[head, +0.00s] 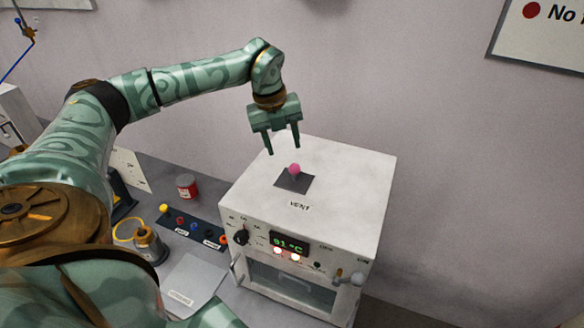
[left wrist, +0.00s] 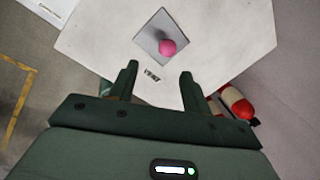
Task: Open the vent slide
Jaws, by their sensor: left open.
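The vent slide is a dark square plate (head: 294,181) with a pink knob (head: 294,169), set in the top of a white oven box (head: 345,185) marked VENT. In the left wrist view the knob (left wrist: 168,47) sits on the lower right part of the plate (left wrist: 153,33). My left gripper (head: 284,152) is open and empty, pointing down above the oven top, just behind and left of the knob in the head view. Its fingers (left wrist: 158,75) are apart from the knob. My right gripper is not in view.
A wall stands behind.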

